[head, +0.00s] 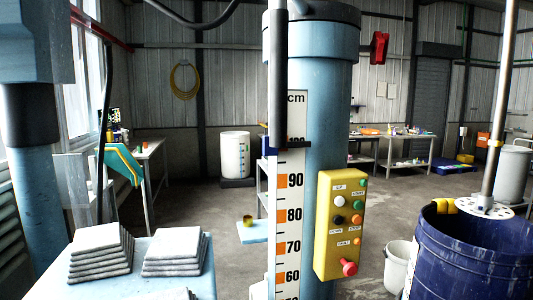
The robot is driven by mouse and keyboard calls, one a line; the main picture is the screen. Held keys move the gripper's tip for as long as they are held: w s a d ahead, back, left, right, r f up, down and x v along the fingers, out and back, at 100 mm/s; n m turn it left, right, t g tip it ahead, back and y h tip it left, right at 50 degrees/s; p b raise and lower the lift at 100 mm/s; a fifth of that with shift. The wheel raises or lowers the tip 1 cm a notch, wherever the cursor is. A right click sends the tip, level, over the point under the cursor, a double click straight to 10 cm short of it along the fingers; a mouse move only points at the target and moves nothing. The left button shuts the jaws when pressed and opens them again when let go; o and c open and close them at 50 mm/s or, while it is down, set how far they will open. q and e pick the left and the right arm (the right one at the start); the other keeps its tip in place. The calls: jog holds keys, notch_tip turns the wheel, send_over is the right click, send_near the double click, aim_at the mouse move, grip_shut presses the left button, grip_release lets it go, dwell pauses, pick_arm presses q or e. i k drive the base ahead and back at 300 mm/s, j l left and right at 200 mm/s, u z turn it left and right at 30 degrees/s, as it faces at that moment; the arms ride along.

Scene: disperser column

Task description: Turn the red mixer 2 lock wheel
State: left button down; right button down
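A red part (379,49) shows at the upper right, just right of the top of the blue column (335,120). Its shape is angular and seen nearly side-on, so I cannot tell whether it is the lock wheel or a fitting farther back. No other wheel shape is clear in the head view. A yellow control box (325,225) with several coloured buttons and a red mushroom knob (349,267) is on the column's front right. Neither of my grippers is in view.
A centimetre scale (289,215) runs down the column. A dark blue drum (470,262) with a metal shaft (499,110) stands at right, beside a white bucket (397,265). Stacked grey bags (103,250) lie at lower left. Open floor lies behind, before workbenches.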

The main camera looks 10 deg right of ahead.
aim_at(378, 49)
jog(key=i+l, duration=0.1)
jog(key=l, duration=1.75)
jog(key=i+l+u, duration=0.1)
jog(key=l, duration=0.8)
jog(key=i+l+u, duration=0.1)
jog(key=u, duration=0.35)
